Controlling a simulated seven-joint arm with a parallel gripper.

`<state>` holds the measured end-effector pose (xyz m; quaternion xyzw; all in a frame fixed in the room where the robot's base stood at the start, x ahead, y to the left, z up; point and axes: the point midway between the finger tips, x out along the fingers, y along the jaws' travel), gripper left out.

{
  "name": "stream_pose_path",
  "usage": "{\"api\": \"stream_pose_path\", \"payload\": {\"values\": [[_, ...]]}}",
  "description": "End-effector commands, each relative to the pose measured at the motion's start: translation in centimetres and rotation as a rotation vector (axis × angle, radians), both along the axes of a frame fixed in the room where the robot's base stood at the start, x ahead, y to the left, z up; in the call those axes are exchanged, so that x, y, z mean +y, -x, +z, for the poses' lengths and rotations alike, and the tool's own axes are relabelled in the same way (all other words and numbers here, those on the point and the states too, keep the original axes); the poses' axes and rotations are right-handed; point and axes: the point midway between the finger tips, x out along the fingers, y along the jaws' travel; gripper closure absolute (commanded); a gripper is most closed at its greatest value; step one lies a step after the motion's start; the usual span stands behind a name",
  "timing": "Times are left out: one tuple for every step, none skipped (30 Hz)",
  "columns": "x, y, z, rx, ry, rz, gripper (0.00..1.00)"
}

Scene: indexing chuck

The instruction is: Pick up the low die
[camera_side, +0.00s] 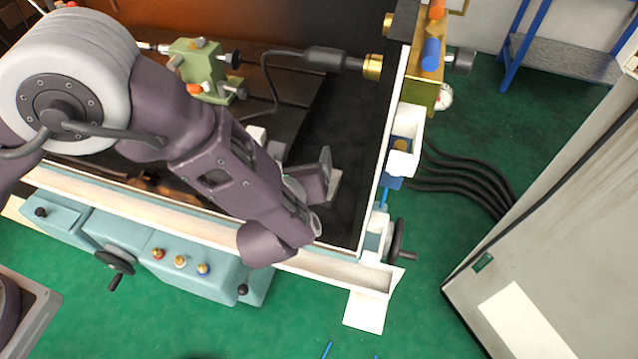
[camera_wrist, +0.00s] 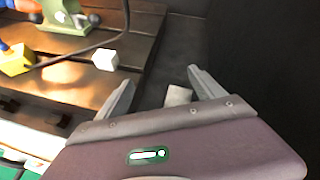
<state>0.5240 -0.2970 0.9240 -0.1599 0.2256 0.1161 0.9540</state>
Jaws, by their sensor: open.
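A small greyish-white block, which looks like the low die (camera_wrist: 178,95), sits on the dark lower surface in the wrist view. It shows between the two fingers of my gripper (camera_wrist: 161,76), nearer the right finger, and its lower part is hidden by the gripper body. The fingers are apart, and I see no contact with the die. In the side view my gripper (camera_side: 301,150) is over the dark bed near the front rail; I cannot make out the low die there.
A white block (camera_wrist: 105,60) and a yellow block (camera_wrist: 17,60) lie on the wooden slats to the left. A dark cable (camera_wrist: 95,47) crosses the slats. A green fixture (camera_side: 197,68) stands at the back left. A tall dark wall closes the bed's right side.

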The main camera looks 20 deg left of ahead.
Motion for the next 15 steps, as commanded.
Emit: {"api": "stream_pose_path", "payload": {"values": [[-1.8,0.8,-2.4,0.001,-0.06,-0.091,0.22],[-2.3,1.3,-3.6,-0.001,-0.118,-0.145,0.22],[-2.9,1.8,-4.7,-0.006,-0.173,-0.204,0.22],[-3.3,2.2,-5.5,-0.008,-0.204,-0.239,0.22],[-3.6,2.4,-6.0,-0.01,-0.229,-0.266,0.22],[-3.9,2.5,-6.5,-0.014,-0.25,-0.29,0.22],[-4.0,2.4,-6.8,-0.015,-0.26,-0.3,0.22],[-4.0,2.1,-7.0,-0.015,-0.264,-0.304,0.22],[-4.0,1.7,-7.2,-0.015,-0.265,-0.304,0.22],[-4.0,1.3,-7.4,-0.016,-0.263,-0.303,0.22],[-3.9,0.9,-7.6,-0.015,-0.263,-0.302,0.22],[-3.9,0.3,-7.9,-0.015,-0.264,-0.3,0.22],[-3.9,-0.2,-8.1,-0.016,-0.263,-0.3,0.22],[-3.8,-0.8,-8.4,-0.015,-0.263,-0.298,0.22],[-3.8,-1.5,-8.8,-0.015,-0.262,-0.299,0.22]]}}
